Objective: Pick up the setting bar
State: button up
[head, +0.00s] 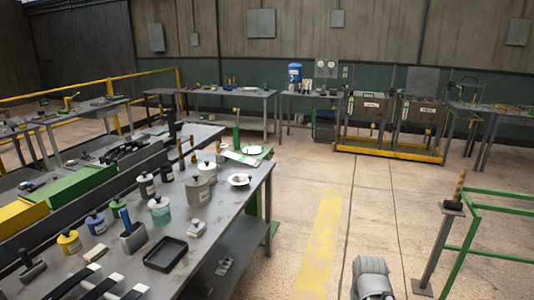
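No label marks the setting bar. A slim upright bar with a wooden-coloured, banded upper part (460,186) stands in a dark block on top of a grey post at the right. Two similar upright rods, a left one (181,153) and a right one (193,151), stand among the pots on the near left bench. I cannot tell which of these is the setting bar. A rounded grey part of my arm shows at the bottom, right of centre, apart from the post and the bench. My gripper's fingers do not show.
The near bench (250,188) holds pots, a white bowl (240,180) and a black tray (165,254). A green rail frame (475,228) stands beside the grey post (437,250). The floor between bench and post is clear, with a worn yellow stripe (322,240). Racks and benches line the back.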

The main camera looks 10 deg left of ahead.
aim_at(144, 139)
jog(key=u, duration=0.05)
jog(key=i, duration=6.35)
